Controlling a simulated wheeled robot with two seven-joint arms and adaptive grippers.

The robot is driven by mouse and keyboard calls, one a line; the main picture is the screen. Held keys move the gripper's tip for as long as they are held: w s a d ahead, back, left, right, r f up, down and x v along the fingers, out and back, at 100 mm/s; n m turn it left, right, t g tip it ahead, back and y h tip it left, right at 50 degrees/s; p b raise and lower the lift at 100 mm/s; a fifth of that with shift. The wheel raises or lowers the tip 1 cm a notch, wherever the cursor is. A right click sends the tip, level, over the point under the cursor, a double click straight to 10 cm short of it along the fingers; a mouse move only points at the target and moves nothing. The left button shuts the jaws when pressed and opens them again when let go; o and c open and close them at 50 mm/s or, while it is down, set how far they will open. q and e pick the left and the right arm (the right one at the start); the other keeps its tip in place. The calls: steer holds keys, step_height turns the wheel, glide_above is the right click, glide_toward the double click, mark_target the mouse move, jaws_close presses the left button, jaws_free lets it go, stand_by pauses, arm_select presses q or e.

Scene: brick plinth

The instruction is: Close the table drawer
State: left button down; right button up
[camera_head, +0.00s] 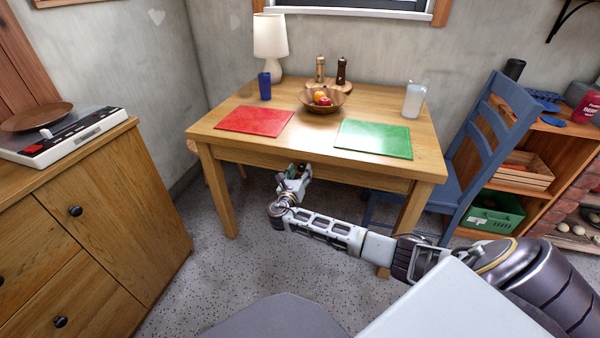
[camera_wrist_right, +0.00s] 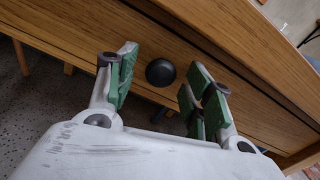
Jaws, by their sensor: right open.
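The wooden table (camera_head: 315,133) stands against the back wall. Its drawer front (camera_head: 350,175) lies under the tabletop edge, partly hidden by my right gripper (camera_head: 296,172). In the right wrist view the drawer front (camera_wrist_right: 215,75) carries a round black knob (camera_wrist_right: 160,72). My right gripper also shows in that view (camera_wrist_right: 158,85), with its green-padded fingers apart on both sides of the knob. I cannot tell whether the fingers touch the drawer front. How far the drawer stands out is hard to tell. My left gripper is out of view.
On the table are a red mat (camera_head: 254,121), a green mat (camera_head: 374,139), a fruit bowl (camera_head: 322,108), a lamp (camera_head: 270,40) and a blue cup (camera_head: 264,86). A blue chair (camera_head: 490,130) stands at right, a wooden cabinet (camera_head: 110,210) at left. Floor between is clear.

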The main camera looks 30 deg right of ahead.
steer(key=v, duration=1.1)
steer(key=shift+s+a, duration=0.25)
steer(key=shift+a, duration=0.05)
steer(key=shift+f, duration=0.1)
